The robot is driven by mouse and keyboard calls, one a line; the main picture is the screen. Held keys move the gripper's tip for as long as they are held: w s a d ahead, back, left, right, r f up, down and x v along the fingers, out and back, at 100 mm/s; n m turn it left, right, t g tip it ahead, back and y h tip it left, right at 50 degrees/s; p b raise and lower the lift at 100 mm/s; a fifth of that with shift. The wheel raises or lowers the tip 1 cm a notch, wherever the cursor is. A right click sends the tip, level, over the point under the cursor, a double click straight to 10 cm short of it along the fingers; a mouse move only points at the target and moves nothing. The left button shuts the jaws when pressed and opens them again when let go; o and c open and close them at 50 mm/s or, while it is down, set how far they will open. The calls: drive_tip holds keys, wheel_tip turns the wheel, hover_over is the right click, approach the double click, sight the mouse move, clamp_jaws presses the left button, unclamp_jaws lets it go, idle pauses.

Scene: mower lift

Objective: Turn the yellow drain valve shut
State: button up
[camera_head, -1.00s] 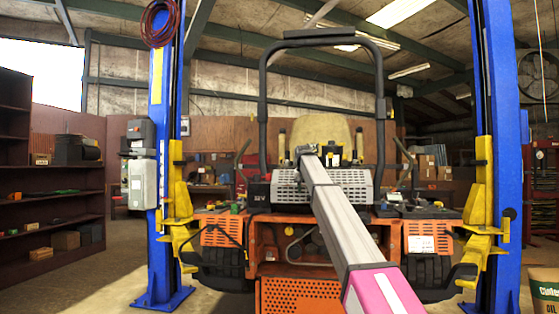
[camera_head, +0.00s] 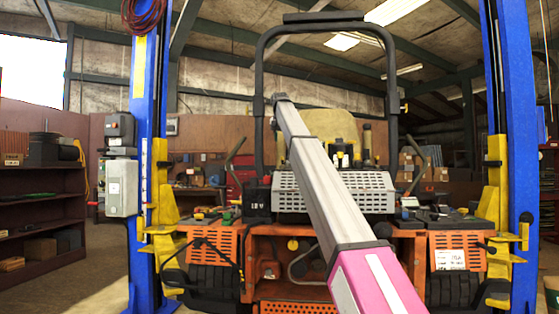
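An orange mower (camera_head: 410,249) with a black roll bar stands between two blue lift posts. Its rear faces me. I cannot make out the yellow drain valve for certain. A small yellowish round part (camera_head: 292,244) shows on the mower's rear, left of my arm, but I cannot tell what it is. My arm, grey and pink, rises from the lower right to the upper middle and covers part of the mower's rear. Its far end is in front of the seat. No gripper fingers show.
The left blue post (camera_head: 146,180) and right blue post (camera_head: 516,170) have yellow lift arms at the mower's sides. A grey control box (camera_head: 122,187) hangs on the left post. Dark shelves (camera_head: 40,215) stand at the left. Floor (camera_head: 100,275) is clear between shelves and post.

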sight(282, 158)
drive_tip(key=x, duration=1)
drive_tip(key=shift+w+f, duration=0.2)
drive_tip(key=shift+f, duration=0.1)
clamp_jaws()
